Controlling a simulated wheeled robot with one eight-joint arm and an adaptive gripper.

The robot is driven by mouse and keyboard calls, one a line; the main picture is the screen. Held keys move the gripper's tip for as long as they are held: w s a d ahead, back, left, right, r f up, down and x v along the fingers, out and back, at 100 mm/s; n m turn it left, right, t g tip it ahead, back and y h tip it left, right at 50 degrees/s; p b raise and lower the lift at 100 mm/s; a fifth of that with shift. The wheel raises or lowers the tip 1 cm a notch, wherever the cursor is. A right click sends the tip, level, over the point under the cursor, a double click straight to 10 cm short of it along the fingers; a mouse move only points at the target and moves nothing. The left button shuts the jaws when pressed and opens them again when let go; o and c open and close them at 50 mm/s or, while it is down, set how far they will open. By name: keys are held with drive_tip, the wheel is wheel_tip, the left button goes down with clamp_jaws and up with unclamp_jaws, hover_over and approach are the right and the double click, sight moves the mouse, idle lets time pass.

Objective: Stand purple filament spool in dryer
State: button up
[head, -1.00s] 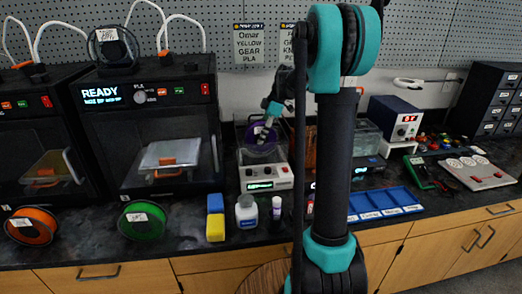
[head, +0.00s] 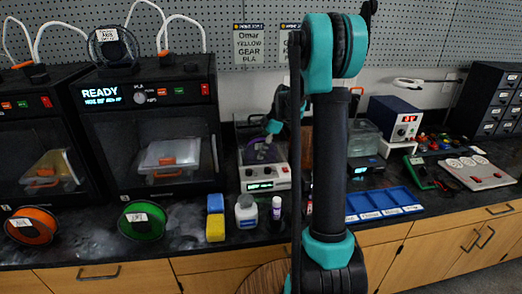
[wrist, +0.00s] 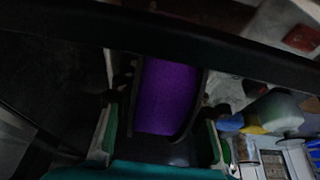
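The purple filament spool (wrist: 165,95) stands on edge between the fingers of my gripper (wrist: 166,115) in the wrist view. In the head view the spool (head: 252,152) shows as a dim purple shape within the dryer (head: 266,178), a box with a pale front panel and a lit green display. My gripper (head: 264,143) reaches into the dryer from above. The spool's underside and its contact with the dryer floor are hidden.
A black printer (head: 150,120) stands left of the dryer. A yellow and blue block (head: 215,222) and small bottles (head: 246,212) stand before it. My arm hides the bench to its right.

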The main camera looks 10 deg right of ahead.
drive_tip(key=o, duration=0.4)
drive_tip(key=shift+c, duration=0.2)
drive_tip(key=v, duration=1.2)
drive_tip(key=shift+r, duration=0.15)
